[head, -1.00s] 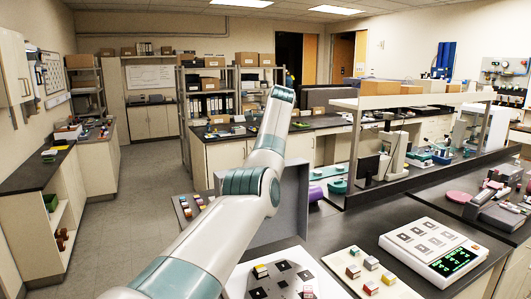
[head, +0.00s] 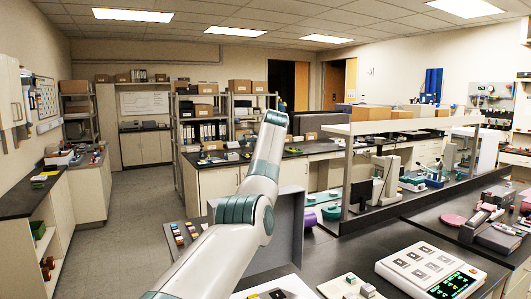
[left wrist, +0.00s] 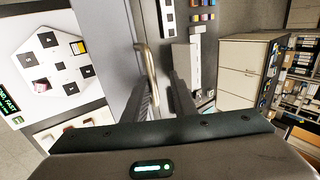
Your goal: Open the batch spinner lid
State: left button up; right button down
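The batch spinner's grey lid (head: 291,232) stands upright in the head view, partly behind my left arm. Its flat grey face also shows in the left wrist view (left wrist: 104,30). A brass-coloured handle (left wrist: 149,68) sits at the lid's edge. My left gripper (left wrist: 163,85) is open, with its fingers apart around the handle; the handle lies close to the left finger, and I cannot tell if they touch. The white plate with dark squares (left wrist: 45,65) lies beside the lid. My left gripper is hidden in the head view. My right gripper is in neither current view.
A white device with a green display (head: 428,268) and a pale tray of small blocks (head: 335,290) stand to the right on the dark bench. Coloured blocks (head: 178,236) lie left of the lid. A raised shelf (head: 385,125) runs behind.

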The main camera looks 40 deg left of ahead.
pick_arm(q)
jog(key=shift+d+r+b, duration=0.15)
jog(key=shift+d+b, duration=0.05)
jog(key=shift+b, duration=0.15)
jog(key=b+v, duration=0.2)
jog(key=v, duration=0.3)
jog(key=shift+r, duration=0.15)
jog(key=b+v, duration=0.2)
jog(key=v, duration=0.9)
jog(key=shift+s+r, duration=0.2)
jog(key=shift+a, duration=0.1)
jog(key=shift+f, duration=0.1)
